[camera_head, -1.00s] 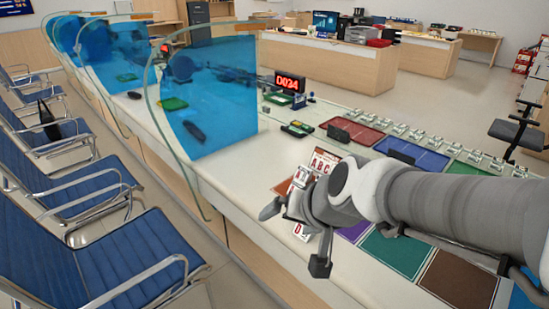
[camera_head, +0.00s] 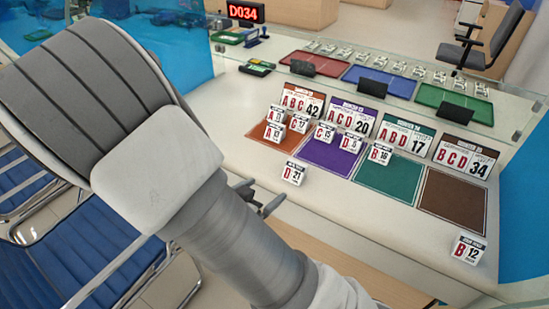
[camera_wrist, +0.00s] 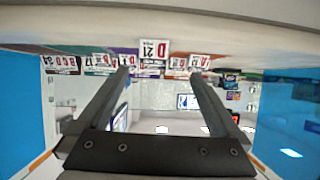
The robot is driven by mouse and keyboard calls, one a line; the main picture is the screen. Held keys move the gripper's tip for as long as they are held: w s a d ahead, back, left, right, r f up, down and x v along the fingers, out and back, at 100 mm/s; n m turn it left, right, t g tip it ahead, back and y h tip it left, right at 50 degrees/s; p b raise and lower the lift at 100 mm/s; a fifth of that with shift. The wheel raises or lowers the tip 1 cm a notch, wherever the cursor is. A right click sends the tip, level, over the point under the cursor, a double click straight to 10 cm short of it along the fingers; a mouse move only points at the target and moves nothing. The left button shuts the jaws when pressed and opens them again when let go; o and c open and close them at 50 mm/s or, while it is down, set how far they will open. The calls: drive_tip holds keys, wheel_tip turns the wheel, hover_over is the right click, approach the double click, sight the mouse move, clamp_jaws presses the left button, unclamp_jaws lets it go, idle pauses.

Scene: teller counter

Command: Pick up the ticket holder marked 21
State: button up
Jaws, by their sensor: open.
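The ticket holder marked D 21 (camera_head: 293,172) is a small white tented card. It stands on the white counter in front of the orange and purple mats. My gripper (camera_head: 262,195) is to its left in the head view, open and apart from it, partly hidden by my arm. In the wrist view, which is upside down, a D-marked card that looks like the 21 holder (camera_wrist: 153,50) shows between and beyond the open fingers (camera_wrist: 161,75). Nothing is between the fingers.
Other small holders stand behind, such as C 15 (camera_head: 325,133) and B 16 (camera_head: 380,154). B 12 (camera_head: 468,249) is far right. Larger signs (camera_head: 302,101) stand behind the orange, purple, teal (camera_head: 389,190) and brown mats. A blue glass screen (camera_head: 160,40) is at left.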

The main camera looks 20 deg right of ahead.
sight(294, 171)
drive_tip(key=shift+h, duration=0.6)
drive_tip(key=b+x, duration=0.4)
drive_tip(key=x, duration=0.7)
drive_tip(key=shift+d, duration=0.3)
drive_tip(key=shift+b+x, duration=1)
drive_tip(key=shift+x, duration=2.1)
drive_tip(key=shift+w+r, duration=0.1)
drive_tip(key=shift+r, duration=0.15)
drive_tip(key=c, duration=1.2)
drive_tip(key=shift+c, duration=0.2)
